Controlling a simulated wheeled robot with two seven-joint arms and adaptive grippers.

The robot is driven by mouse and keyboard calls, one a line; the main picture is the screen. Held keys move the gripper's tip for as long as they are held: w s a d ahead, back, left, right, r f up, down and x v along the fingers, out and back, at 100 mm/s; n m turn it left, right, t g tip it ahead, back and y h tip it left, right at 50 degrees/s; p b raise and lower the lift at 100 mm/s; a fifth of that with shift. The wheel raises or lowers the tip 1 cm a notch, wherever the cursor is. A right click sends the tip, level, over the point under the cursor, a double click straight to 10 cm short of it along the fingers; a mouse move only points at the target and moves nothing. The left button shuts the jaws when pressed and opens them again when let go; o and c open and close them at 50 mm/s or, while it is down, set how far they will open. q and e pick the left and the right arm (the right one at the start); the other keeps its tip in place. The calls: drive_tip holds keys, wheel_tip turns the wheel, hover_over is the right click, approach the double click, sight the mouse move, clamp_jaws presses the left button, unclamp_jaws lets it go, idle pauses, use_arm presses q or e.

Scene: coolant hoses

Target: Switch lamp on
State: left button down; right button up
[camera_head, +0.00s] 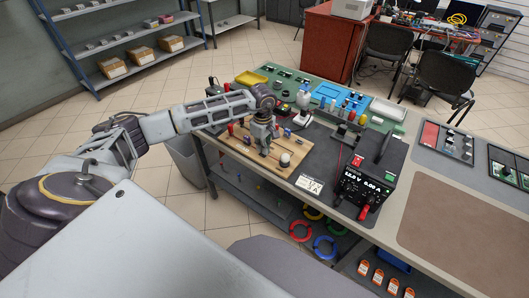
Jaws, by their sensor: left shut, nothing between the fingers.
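A wooden board (240,150) lies on the near left part of the workbench, with a small round whitish lamp (285,160) near its right end. My left arm reaches in from the left over the board. My left gripper (265,151) points down at the board, just left of the lamp, and is shut and empty. It hides part of the board beneath it; I cannot tell if its tips touch anything. A black power supply (368,180) stands right of the board, with a lit display reading about 12.0 V and 0.00 A. My right gripper is out of view.
Several coloured posts stand behind the board, near a blue tray (328,91) and a yellow tray (251,78). A small printed card (309,184) lies by the board's right corner. A brown mat (450,215) at the right is clear. Coloured rings lie on the shelf below.

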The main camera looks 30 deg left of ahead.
use_arm(q)
drive_tip(key=shift+f+b, duration=0.5)
drive_tip(key=shift+f, duration=0.2)
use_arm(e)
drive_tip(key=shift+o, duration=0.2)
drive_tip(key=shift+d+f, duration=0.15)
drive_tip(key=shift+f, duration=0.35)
use_arm(q)
drive_tip(key=shift+r, duration=0.1)
drive_tip(key=shift+r+p, duration=1.8)
drive_tip(key=shift+r, duration=1.7)
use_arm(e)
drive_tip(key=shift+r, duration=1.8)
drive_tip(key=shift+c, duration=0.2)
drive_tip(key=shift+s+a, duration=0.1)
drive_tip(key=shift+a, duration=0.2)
